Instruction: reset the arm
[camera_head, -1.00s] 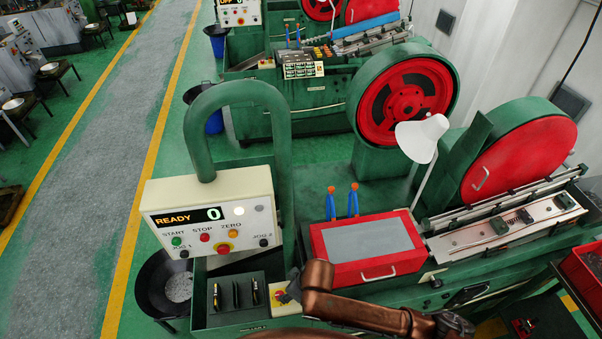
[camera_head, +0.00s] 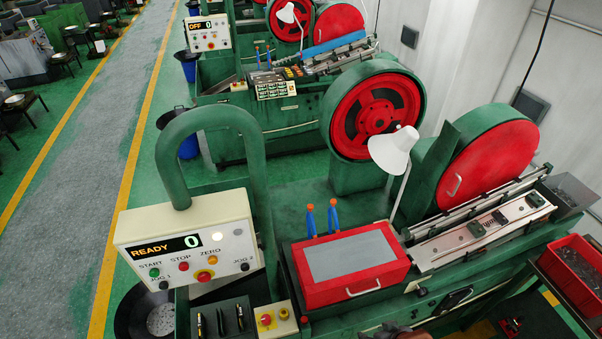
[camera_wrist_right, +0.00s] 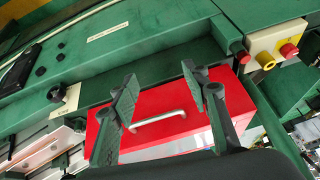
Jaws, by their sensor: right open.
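My right gripper (camera_head: 388,331) barely shows at the bottom edge of the head view, with a bit of my copper-coloured arm beside it. In the right wrist view my right gripper (camera_wrist_right: 160,74) has its two dark fingers spread apart with nothing held between them. Behind the fingers is the red box (camera_wrist_right: 158,108) with a silver handle. In the head view this red box (camera_head: 338,290) with a grey top panel sits on the green machine's front. I do not see my left gripper in either view.
The control panel (camera_head: 190,240) reads READY 0. A small yellow-and-red button box (camera_head: 274,320) is near the bottom edge. A white lamp (camera_head: 393,150) stands behind the red box. A red bin (camera_head: 576,268) is at right. The grey aisle (camera_head: 75,180) is clear.

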